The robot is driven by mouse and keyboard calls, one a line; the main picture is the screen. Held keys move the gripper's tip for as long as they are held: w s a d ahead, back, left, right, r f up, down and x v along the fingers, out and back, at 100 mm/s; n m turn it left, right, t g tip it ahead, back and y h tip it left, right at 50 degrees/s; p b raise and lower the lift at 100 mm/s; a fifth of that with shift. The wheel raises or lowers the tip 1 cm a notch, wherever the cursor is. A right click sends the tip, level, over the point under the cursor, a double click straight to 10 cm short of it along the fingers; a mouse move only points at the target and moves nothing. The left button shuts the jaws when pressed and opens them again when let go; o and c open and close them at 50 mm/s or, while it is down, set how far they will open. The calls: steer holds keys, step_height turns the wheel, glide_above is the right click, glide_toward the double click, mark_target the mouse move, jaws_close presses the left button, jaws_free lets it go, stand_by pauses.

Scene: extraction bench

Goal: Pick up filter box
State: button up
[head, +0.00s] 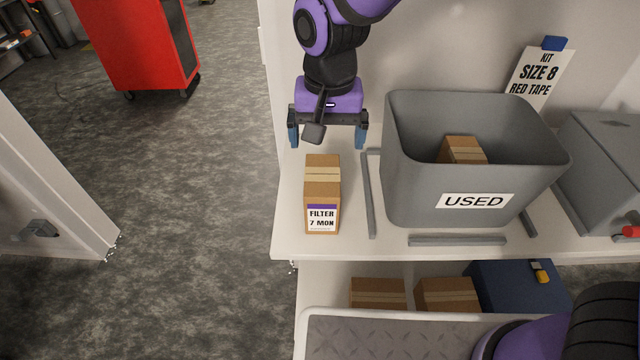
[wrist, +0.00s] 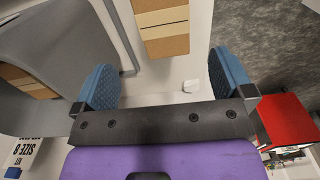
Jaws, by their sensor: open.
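The filter box (head: 322,190) is a brown cardboard carton with a tan tape strip and a white and purple label reading "FILTER 7 MON". It stands on the left part of the white bench. My gripper (head: 328,138) is open and empty, with its blue finger pads spread apart, above and behind the box in the head view. In the wrist view the box (wrist: 162,25) shows at the top, its near edge between and just beyond the two fingers (wrist: 165,82). I see no contact between the fingers and the box.
A grey bin (head: 420,185) marked "USED" stands right of the box, holding a brown box (head: 463,150). Low grey rails (head: 370,195) edge the bin's place. A grey case (head: 605,160) and a "SIZE 8 RED TAPE" card (head: 538,75) are further right. The bench's left edge is close.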

mark_target(322, 174)
steer(key=shift+a+f, duration=0.65)
steer(key=shift+f, duration=0.1)
step_height(322, 174, down, 5)
steer(key=f, duration=0.4)
steer(key=shift+s+d+f, duration=0.2)
steer(key=shift+s+d, duration=0.15)
steer(key=shift+f, duration=0.5)
steer(key=c, duration=1.1)
